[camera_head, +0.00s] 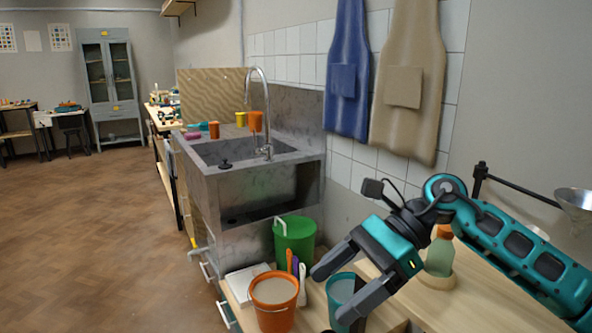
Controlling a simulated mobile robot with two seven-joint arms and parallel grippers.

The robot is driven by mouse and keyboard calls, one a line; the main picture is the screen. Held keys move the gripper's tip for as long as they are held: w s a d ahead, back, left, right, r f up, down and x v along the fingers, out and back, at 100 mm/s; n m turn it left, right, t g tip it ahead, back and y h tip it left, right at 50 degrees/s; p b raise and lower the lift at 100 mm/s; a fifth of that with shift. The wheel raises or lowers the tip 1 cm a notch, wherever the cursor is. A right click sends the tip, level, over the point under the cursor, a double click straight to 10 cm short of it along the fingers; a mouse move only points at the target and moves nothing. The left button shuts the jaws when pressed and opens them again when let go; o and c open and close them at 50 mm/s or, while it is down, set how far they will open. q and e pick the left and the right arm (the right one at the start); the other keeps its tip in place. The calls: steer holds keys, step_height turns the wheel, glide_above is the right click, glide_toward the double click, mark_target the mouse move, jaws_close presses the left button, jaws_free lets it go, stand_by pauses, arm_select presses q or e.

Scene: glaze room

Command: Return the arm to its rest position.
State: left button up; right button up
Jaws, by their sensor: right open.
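My right arm comes in from the right edge with teal and dark grey links. My right gripper (329,291) is open, its two dark fingers apart and pointing down and left. It is above the low wooden bench, over a teal cup (340,289) that shows between the fingers. I cannot tell whether the fingers touch the cup. An orange bucket (274,292) stands just left of the gripper. My left gripper is not in view.
A stone sink (248,170) with a tall faucet stands behind the bench. A green bucket (295,243) is beside it. A bottle (440,252) stands on the wooden top behind my right arm. Two aprons hang on the tiled wall. The floor at left is clear.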

steer(key=s+a+r+m+t+y, duration=0.25)
steer(key=a+m+y, duration=0.35)
steer(key=m+y, duration=0.45)
steer(key=w+d+f+m+t+h+p, duration=0.15)
steer(key=d+f+m+t+h, duration=0.35)
steer(key=m+t, duration=0.7)
steer(key=w+d+f+m+t+h, duration=0.25)
steer(key=f+m+t+h, duration=0.35)
steer(key=m, duration=1.1)
steer(key=s+d+f+m+g+h, duration=0.3)
steer(key=s+f+m, duration=0.4)
steer(key=f, duration=0.3)
steer(key=s+d+f+m+g+h+p, duration=0.1)
steer(key=s+d+f+m+g+h, duration=0.2)
steer(key=f, duration=0.7)
steer(key=s+d+m+h, duration=0.2)
steer(key=s+d+m, duration=0.2)
steer(key=s+m, duration=0.1)
steer(key=shift+f, duration=0.3)
